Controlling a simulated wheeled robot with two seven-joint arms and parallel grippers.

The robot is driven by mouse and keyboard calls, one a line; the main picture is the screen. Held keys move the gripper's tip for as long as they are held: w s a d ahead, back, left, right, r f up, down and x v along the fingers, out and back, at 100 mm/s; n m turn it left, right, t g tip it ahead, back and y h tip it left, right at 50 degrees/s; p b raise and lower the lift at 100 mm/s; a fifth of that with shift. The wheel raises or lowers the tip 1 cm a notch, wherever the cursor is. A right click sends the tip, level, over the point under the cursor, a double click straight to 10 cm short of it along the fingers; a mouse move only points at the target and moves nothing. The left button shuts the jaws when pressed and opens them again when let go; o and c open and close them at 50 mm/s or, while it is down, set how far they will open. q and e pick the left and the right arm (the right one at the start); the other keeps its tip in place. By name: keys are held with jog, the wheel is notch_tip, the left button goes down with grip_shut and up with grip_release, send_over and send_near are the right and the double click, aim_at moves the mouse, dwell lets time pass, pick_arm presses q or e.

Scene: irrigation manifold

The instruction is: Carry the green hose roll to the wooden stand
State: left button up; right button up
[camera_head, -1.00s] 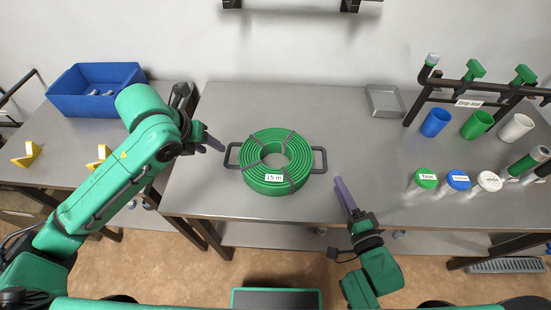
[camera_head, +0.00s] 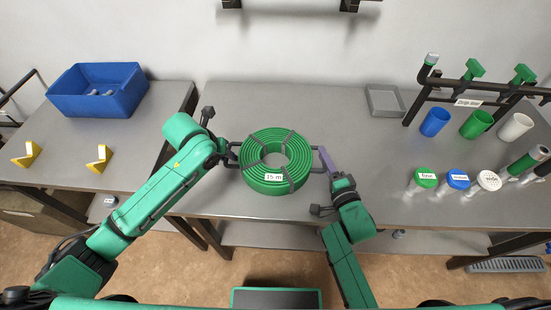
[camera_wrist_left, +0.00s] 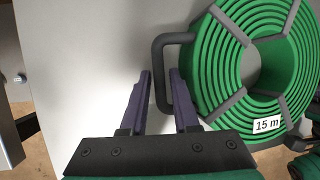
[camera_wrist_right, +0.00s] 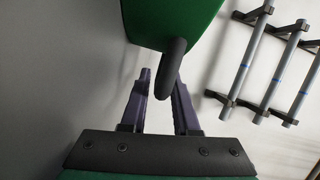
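The green hose roll (camera_head: 288,180) lies flat on the middle table with dark straps, a "15 m" label and a grey handle on each side. My left gripper (camera_head: 230,152) is at the left handle; the left wrist view shows this handle (camera_wrist_left: 161,75) between its parted fingers. My right gripper (camera_head: 324,158) is at the right side; the right wrist view shows a handle (camera_wrist_right: 172,68) between its parted fingers. No clearly wooden stand shows; two yellow notched blocks (camera_head: 99,159) (camera_head: 26,154) stand apart on the left table.
A blue bin (camera_head: 97,107) stands at the back of the left table. A gap separates the two tables. A grey tray (camera_head: 385,101), a pipe rack (camera_head: 465,86), coloured cups (camera_head: 435,123) and capped bottles (camera_head: 458,180) occupy the right side. Table behind the roll is clear.

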pick_arm(q)
grip_shut()
pick_arm(e)
grip_shut()
dwell(0.9)
